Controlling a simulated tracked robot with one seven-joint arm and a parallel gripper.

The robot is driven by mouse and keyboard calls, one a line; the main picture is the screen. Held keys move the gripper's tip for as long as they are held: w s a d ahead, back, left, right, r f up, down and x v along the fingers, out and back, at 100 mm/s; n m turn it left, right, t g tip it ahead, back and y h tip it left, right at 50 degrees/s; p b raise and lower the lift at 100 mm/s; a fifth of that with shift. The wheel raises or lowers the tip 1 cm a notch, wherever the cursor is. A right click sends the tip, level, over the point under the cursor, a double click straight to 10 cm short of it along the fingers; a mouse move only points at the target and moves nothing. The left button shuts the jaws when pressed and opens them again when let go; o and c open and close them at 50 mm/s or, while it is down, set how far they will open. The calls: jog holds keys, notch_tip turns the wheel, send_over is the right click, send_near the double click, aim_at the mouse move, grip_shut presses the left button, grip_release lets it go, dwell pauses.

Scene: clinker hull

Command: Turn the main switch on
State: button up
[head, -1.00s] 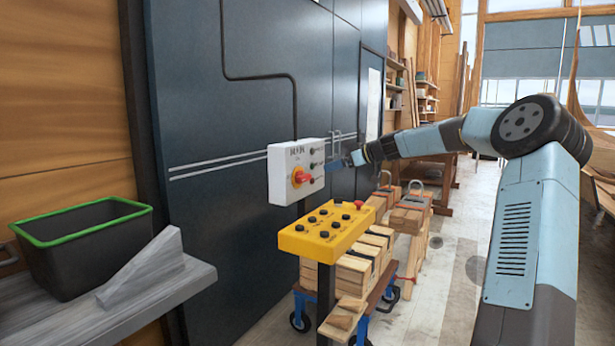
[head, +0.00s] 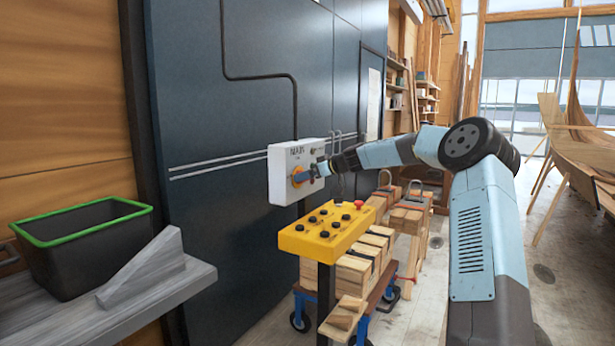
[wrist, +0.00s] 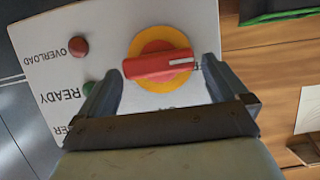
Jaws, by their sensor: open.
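The main switch is a red rotary handle (wrist: 160,65) on a yellow disc (wrist: 158,84), mounted on a white control box (head: 284,186). In the wrist view the handle lies level, its white mark at the right end beside a partly hidden label ending in F. My gripper (head: 304,176) is open in front of the box. In the wrist view one finger of my gripper (wrist: 159,66) is on each side of the handle. Whether the fingers touch it I cannot tell. In the head view my gripper hides most of the handle.
The box also carries a red lamp (wrist: 79,46) marked OVERLOAD and a green one (wrist: 88,88) marked READY. A yellow button panel (head: 318,236) on a post stands just below and in front. A black bin with green rim (head: 90,212) sits on a grey shelf at left.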

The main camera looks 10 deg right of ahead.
jog(key=shift+w+a+f, duration=0.1)
jog(key=shift+w+a, duration=0.05)
jog(key=shift+w, duration=0.05)
jog(key=shift+c, duration=0.4)
jog(key=c, duration=0.9)
jog(key=shift+o, duration=0.2)
jog(key=shift+w+d+f+m+g+y, duration=0.35)
jog(key=shift+m+y, duration=0.8)
jog(key=shift+m, duration=1.1)
jog(key=shift+w+d+f+m+g+y, duration=0.1)
jog(key=shift+d+f+m+g+y, duration=0.35)
jog(key=shift+m+y, duration=1.25)
jog(key=shift+w+d+f+m+g+y, duration=0.15)
jog(key=shift+m+g+y, duration=0.5)
jog(key=shift+m, duration=2.1)
jog(key=shift+a, duration=0.1)
